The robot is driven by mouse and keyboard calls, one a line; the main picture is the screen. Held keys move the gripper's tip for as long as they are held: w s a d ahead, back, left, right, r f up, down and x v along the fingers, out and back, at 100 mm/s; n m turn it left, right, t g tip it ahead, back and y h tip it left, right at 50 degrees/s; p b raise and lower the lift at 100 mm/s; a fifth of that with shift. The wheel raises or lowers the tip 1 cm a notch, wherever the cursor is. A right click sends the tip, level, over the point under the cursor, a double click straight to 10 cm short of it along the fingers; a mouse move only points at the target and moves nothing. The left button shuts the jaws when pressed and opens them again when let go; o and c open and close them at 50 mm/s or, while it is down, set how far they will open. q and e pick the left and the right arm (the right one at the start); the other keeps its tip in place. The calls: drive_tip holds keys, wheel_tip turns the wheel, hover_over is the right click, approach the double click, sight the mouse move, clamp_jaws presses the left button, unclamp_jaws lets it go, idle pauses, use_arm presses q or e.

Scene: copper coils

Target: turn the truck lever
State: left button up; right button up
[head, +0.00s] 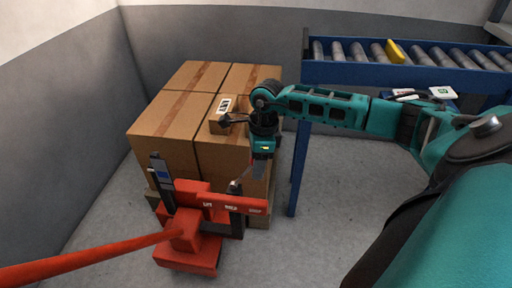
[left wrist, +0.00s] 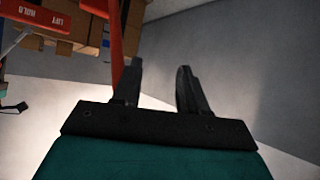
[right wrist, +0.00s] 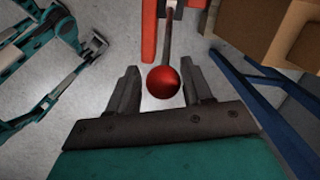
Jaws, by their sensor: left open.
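The red pallet truck (head: 190,243) stands low in front of the stacked cartons. Its plate (head: 232,204) reads LIFT, HOLD and what looks like DROP; part of it shows upside down in the left wrist view (left wrist: 40,16). In the right wrist view the lever is a grey rod with a red ball knob (right wrist: 163,82). My right gripper (head: 260,172) is open near the plate; the knob appears between its fingers (right wrist: 161,85), with gaps on both sides. My left gripper (left wrist: 158,82) is open and empty, outside the head view. The knob is hard to make out in the head view.
Brown cartons (head: 165,120) are stacked behind the truck, with a small labelled box (head: 219,117) on top. A blue roller conveyor (head: 345,74) stands at right, carrying a yellow item (head: 395,51). The truck's long red handle (head: 85,260) crosses the lower left. Grey floor at right is clear.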

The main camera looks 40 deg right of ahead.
drive_tip(key=shift+o, duration=0.6)
drive_tip(key=shift+w+r, duration=0.15)
use_arm(q)
drive_tip(key=shift+r, duration=0.1)
use_arm(e)
drive_tip(key=shift+r, duration=0.4)
use_arm(q)
drive_tip(key=p, duration=0.1)
drive_tip(key=a+r+p, duration=0.1)
drive_tip(key=p, duration=0.1)
drive_tip(key=shift+s+r, duration=0.15)
drive_tip(key=shift+s, duration=0.1)
use_arm(e)
wheel_tip(320, 180, up, 12)
drive_tip(key=d, duration=0.1)
drive_tip(key=shift+s+d, duration=0.25)
drive_tip(key=shift+d, duration=0.05)
